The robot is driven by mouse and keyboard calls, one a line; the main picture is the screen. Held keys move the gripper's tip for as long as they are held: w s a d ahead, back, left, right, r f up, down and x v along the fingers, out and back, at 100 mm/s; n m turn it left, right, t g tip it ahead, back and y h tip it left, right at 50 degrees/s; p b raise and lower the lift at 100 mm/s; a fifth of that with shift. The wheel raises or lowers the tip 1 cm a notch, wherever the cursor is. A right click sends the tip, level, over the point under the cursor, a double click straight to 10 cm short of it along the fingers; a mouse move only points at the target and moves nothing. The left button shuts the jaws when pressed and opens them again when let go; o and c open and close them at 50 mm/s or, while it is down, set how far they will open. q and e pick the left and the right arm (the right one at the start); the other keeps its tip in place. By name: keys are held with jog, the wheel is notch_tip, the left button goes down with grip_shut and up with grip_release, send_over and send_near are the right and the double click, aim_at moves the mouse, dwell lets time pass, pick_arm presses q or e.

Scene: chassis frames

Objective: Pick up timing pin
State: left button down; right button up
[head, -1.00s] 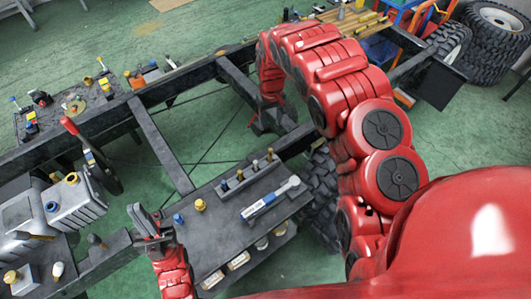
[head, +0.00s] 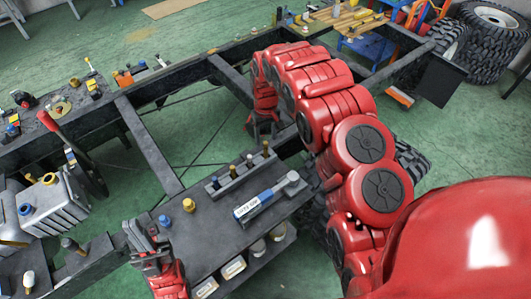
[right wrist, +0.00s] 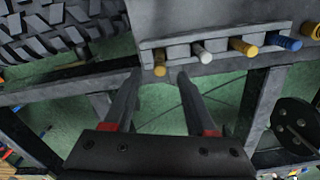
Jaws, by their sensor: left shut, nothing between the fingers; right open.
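A dark rack (head: 238,173) holding a row of small pins stands on the grey shelf (head: 225,235). In the right wrist view the rack (right wrist: 215,48) carries a gold pin (right wrist: 160,65) and a white pin (right wrist: 201,52), with another gold piece (right wrist: 243,47) and a blue piece (right wrist: 284,42) along the row. I cannot tell which is the timing pin. My right gripper (right wrist: 155,75) is open and empty, its fingertips near the rack's end by the first gold pin. My left gripper (head: 140,235) is shut and empty, left of the shelf.
A blue-and-grey tool (head: 265,198) lies on the shelf right of the rack. Gold (head: 188,205) and blue (head: 165,220) pieces stand at its left. Dark chassis rails (head: 147,145) surround the open floor. A tyre (right wrist: 55,30) is close to the gripper's left in the wrist view.

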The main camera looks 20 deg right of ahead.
aim_at(266, 142)
jog(key=shift+f+p, duration=0.6)
jog(key=shift+f, duration=0.1)
jog(key=shift+w+f+p, duration=0.1)
jog(key=shift+f+p, duration=0.2)
jog(key=shift+f, duration=1.1)
jog(key=shift+c, duration=0.4)
grip_shut()
